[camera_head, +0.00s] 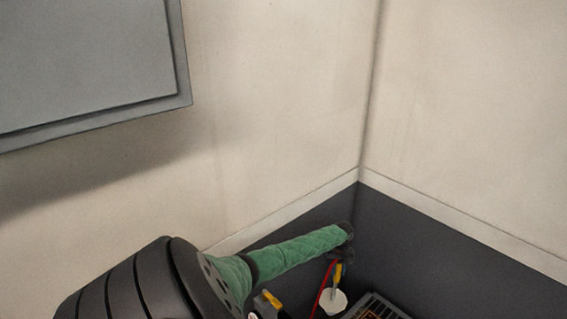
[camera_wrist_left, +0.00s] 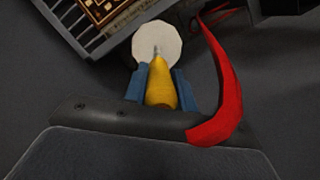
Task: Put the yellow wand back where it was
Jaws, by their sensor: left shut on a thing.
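The yellow wand (camera_wrist_left: 161,88) has a thick yellow handle and a thin grey metal tip. In the left wrist view it lies between the two blue fingers of my left gripper (camera_wrist_left: 159,80), which is shut on it. In the head view the wand (camera_head: 338,271) shows as a small yellow piece below the end of my green-sleeved left arm, and the left gripper (camera_head: 339,277) is small and partly hidden there. The wand's tip overlaps a round white disc (camera_wrist_left: 170,40); I cannot tell whether they touch. My right gripper is out of view.
A red curved strip (camera_wrist_left: 226,88) runs close beside the gripper. A slatted metal tray (camera_wrist_left: 85,38) with a patterned board stands near the disc. A dark object (camera_wrist_left: 282,6) is at the top right. A yellow-and-grey item (camera_head: 268,301) sits below my arm. Walls meet in a corner behind.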

